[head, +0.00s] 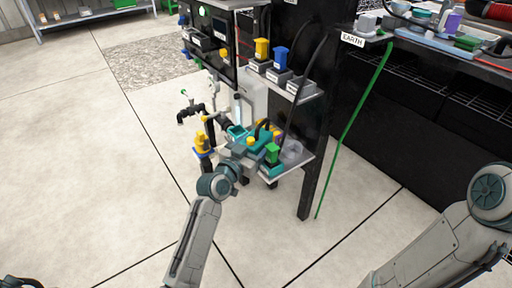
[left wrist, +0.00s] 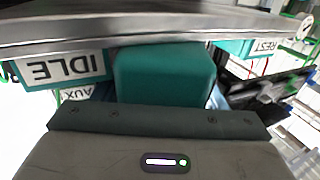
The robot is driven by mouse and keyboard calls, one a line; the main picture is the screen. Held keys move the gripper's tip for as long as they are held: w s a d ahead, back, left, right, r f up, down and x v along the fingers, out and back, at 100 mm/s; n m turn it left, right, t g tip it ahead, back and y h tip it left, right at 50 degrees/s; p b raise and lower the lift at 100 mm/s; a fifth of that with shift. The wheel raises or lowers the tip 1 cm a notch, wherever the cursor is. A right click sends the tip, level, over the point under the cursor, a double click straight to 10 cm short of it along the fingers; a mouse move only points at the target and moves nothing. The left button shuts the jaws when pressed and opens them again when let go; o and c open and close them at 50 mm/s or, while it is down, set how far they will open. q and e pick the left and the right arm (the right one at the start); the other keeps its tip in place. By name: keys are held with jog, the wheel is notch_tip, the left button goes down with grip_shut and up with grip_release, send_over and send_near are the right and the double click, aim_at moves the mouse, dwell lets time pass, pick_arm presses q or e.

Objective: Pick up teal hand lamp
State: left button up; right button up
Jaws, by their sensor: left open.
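A teal thing (head: 237,132), which may be the teal hand lamp, shows on the small cart's lower shelf, right at my left gripper (head: 246,150). My left gripper reaches in over that shelf and is open. Its fingertips are hard to make out among the parts there. In the left wrist view a smooth teal block (left wrist: 165,75) fills the middle, just beyond the gripper's grey body and below a grey shelf edge. I cannot tell whether it lies between the fingers or touches them. My right arm shows at the right, but its gripper is out of view.
The cart's upper shelf (head: 297,88) holds yellow and blue parts. A green-topped part (head: 272,153) stands on the lower shelf. Black pipework with a valve (head: 190,110) is at the left. A green cable (head: 350,130) hangs from the bench marked EARTH. The floor at left is clear.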

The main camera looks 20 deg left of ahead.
pick_arm(q)
jog(key=shift+w, duration=0.25)
jog(key=shift+c, duration=0.4)
jog(key=c, duration=0.7)
jog(key=shift+c, duration=1.4)
jog(key=shift+r, duration=0.1)
jog(key=shift+r, duration=0.15)
